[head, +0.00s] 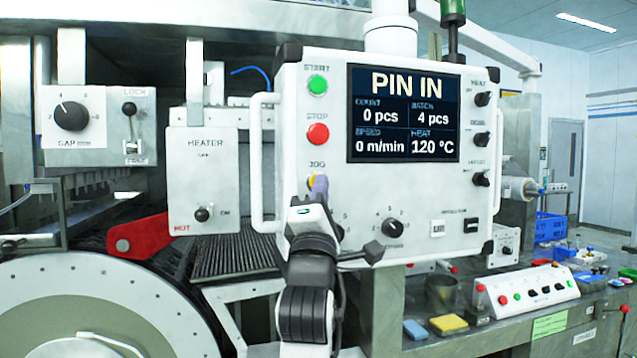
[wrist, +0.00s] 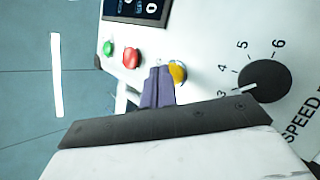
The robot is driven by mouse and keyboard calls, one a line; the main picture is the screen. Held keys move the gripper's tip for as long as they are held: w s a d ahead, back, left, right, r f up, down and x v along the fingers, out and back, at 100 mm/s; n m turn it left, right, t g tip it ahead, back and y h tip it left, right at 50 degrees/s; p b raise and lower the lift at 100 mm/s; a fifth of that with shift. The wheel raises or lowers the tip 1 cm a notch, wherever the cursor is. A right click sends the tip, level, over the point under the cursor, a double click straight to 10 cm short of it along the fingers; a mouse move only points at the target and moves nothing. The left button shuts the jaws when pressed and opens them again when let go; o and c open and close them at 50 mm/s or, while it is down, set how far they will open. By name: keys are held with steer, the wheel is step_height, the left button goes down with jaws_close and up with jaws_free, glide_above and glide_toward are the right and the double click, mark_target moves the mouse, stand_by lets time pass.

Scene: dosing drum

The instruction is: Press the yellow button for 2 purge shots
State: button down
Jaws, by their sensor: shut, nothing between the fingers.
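The yellow button (wrist: 178,73) sits on the white control panel (head: 420,190), under the red STOP button (head: 318,134) and the green START button (head: 317,85). In the head view the label JOG stands above it, and my gripper mostly hides it. My gripper (wrist: 160,72) is shut and empty, its purple fingers at the edge of the yellow button. I cannot tell whether the tips touch it. The panel screen (head: 403,114) reads PIN IN, count 0 pcs, batch 4 pcs, speed 0 m/min, heat 120 °C.
A black speed knob (wrist: 264,81) is beside the yellow button in the wrist view. A heater box (head: 203,180) and red lever (head: 138,238) stand left of the panel. The bench at right holds a small button box (head: 525,290) and coloured blocks.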

steer(key=shift+w+a, duration=0.15)
steer(key=shift+w, duration=0.25)
stand_by(0.5)
steer(key=shift+s, duration=0.1)
steer(key=shift+s+d, duration=0.25)
steer(key=shift+s, duration=0.45)
steer(key=s, duration=0.1)
steer(key=s+d, duration=0.1)
steer(key=s, duration=0.2)
steer(key=shift+s+d, duration=0.25)
steer(key=shift+s, duration=0.1)
stand_by(0.5)
